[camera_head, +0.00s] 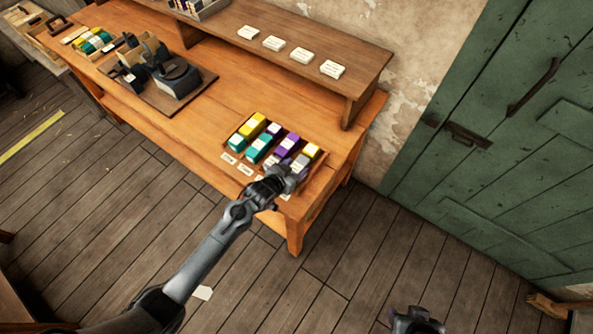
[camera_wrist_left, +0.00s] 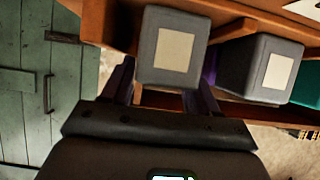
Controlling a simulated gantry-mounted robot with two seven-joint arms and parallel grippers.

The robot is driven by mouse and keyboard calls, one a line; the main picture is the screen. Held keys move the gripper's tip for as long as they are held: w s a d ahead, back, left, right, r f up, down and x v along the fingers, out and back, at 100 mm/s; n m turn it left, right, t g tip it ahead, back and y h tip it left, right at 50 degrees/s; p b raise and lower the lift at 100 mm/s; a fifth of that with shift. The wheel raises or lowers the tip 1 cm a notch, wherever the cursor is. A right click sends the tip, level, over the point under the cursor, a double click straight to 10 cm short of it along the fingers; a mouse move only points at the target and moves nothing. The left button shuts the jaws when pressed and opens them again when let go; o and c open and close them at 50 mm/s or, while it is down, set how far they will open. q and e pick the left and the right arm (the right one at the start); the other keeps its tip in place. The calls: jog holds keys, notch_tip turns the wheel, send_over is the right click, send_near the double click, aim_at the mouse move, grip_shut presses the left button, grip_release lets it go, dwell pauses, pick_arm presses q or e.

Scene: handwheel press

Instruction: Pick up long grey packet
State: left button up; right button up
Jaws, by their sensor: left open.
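My left gripper (camera_head: 290,172) is at the right end of a wooden tray of packets (camera_head: 321,172), reaching over its front side. In the left wrist view, a grey packet (camera_wrist_left: 156,78) with a cream label lies between the two open fingers of the left gripper (camera_wrist_left: 166,92). I cannot tell if the fingers touch it. A second grey packet (camera_wrist_left: 236,68) lies beside it in the neighbouring compartment. The packets show end-on there, so their length is hard to judge. In the head view the gripper partly hides the grey packets. A dark part of my right arm (camera_head: 416,320) shows at the bottom edge.
Yellow (camera_head: 253,123), teal (camera_head: 258,148) and purple packets (camera_head: 286,145) share the tray. White label cards (camera_head: 245,169) lie along its front. A raised shelf (camera_head: 350,88) stands behind. A dark press (camera_head: 176,78) stands farther left. Bare bench top lies between press and tray.

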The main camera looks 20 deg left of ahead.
pick_arm(q)
jog(key=shift+w+d+f, duration=0.15)
jog(key=shift+w+f, duration=0.15)
jog(key=shift+w, duration=0.2)
jog(key=c, duration=0.8)
jog(key=shift+r, duration=0.1)
